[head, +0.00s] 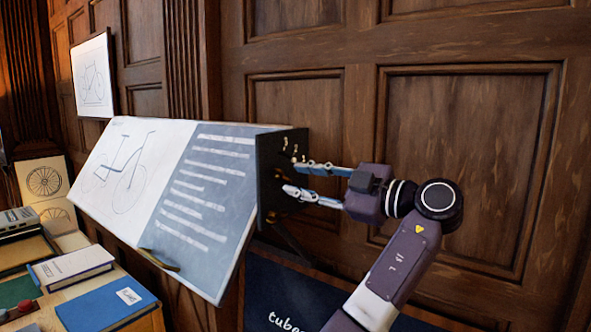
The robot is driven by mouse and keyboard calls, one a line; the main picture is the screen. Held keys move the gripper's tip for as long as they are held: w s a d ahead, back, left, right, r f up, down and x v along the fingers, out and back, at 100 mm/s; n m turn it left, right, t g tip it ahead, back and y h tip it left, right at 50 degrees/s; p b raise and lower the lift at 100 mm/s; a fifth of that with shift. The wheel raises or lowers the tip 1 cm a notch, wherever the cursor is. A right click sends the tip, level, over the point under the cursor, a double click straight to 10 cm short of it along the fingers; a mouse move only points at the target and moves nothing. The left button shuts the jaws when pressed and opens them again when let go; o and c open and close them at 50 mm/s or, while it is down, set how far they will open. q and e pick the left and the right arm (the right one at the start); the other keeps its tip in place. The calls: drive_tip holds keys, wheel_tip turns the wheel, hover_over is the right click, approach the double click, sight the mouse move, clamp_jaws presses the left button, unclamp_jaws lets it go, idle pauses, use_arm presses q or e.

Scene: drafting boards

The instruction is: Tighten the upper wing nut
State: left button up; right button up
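The tilted drafting board (215,195) carries a bicycle drawing and a blue panel with pale lines of text. Its dark side plate (264,165) faces right. A small shiny piece of hardware (293,151) sits near the top of the plate; it looks like the upper wing nut, but it is too small to be sure. The upper fingertip is just below the shiny piece. Nothing shows clearly between the fingers, and I cannot tell whether they touch the hardware.
A wood-panelled wall (470,150) stands behind the board. A table at lower left holds a blue book (105,305), a pale book (70,268) and other items. A dark sign (275,300) with white lettering is below the board. A framed bicycle drawing (92,80) hangs at upper left.

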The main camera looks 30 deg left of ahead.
sight(281, 176)
use_arm(q)
drive_tip(key=shift+w+a+p, duration=0.1)
drive_tip(key=shift+a+p, duration=0.35)
drive_tip(key=shift+a, duration=1)
clamp_jaws()
